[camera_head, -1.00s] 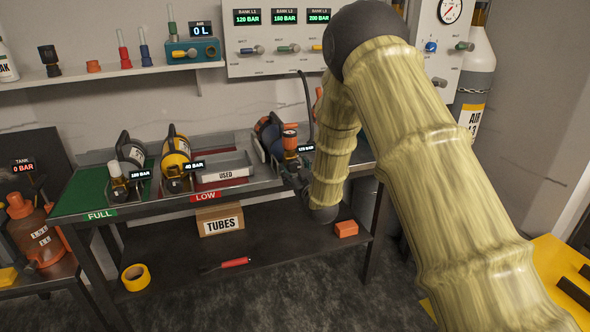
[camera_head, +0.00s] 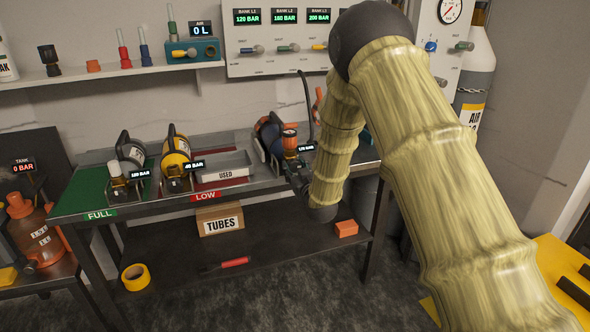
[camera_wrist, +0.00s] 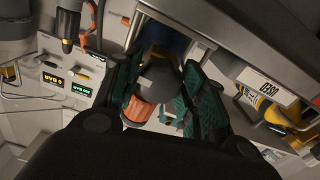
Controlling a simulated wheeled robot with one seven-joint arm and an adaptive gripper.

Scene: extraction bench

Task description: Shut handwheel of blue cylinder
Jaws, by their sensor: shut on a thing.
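How far the handwheel is turned cannot be told.
A grey cylinder (camera_head: 130,152) and a yellow cylinder (camera_head: 176,150) lie to the left on the bench. The USED tray (camera_head: 226,167) sits between the yellow and blue cylinders. A hose (camera_head: 309,100) rises behind the blue cylinder. The TUBES box (camera_head: 220,219) stands on the lower shelf.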

